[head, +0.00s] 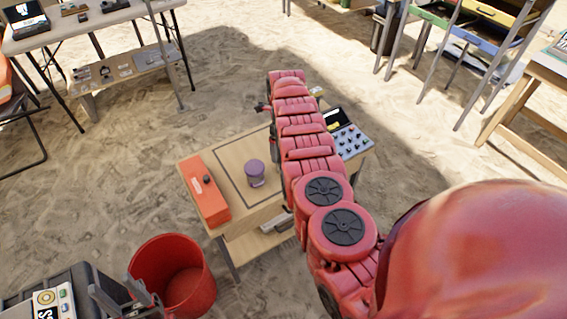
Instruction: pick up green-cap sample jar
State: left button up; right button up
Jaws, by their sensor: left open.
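I see no green-capped jar. A jar with a purple cap (255,172) stands upright on the small wooden table (217,160), inside a dark outlined square. My left gripper (120,287) is low at the bottom left, open, apart from the table and the jar. My red right arm reaches from the lower right across the table's right part and hides some of it. The right gripper cannot be made out beyond the arm.
An orange case (204,190) lies on the table's left side. A panel with knobs (350,140) is at its right. A red bucket (173,275) stands on the sand in front. A grey table (75,28) is back left; a drawer rack (470,30) is back right.

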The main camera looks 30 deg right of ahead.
jog(key=f, duration=0.4)
jog(key=shift+s, duration=0.4)
jog(key=shift+w+f, duration=0.1)
jog(key=shift+f, duration=0.5)
jog(key=shift+a, duration=0.1)
jog(key=shift+r, duration=0.1)
jog(key=shift+c, duration=0.2)
jog(key=c, duration=1.4)
